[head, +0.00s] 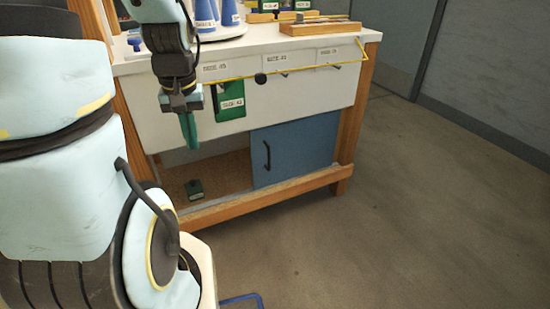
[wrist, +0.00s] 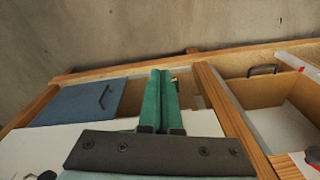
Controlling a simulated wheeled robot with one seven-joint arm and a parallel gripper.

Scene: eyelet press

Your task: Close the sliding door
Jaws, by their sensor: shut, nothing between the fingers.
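The sliding door (head: 295,150) is a blue panel under the white workbench, with a black bar handle (head: 267,155) near its left edge. It covers the right part of the lower compartment (head: 222,170), and the left part stands open. In the wrist view the blue door (wrist: 75,104) and its handle (wrist: 104,97) show at the left. My gripper (head: 190,147) points down in front of the bench, left of the handle and apart from it. Its green fingers (wrist: 160,73) are together with nothing between them.
A small dark green object (head: 194,189) lies inside the open compartment. A green labelled box (head: 231,101) and a yellow rail (head: 310,67) are on the bench front. A wooden beam (head: 250,197) runs below the door. The floor to the right is clear.

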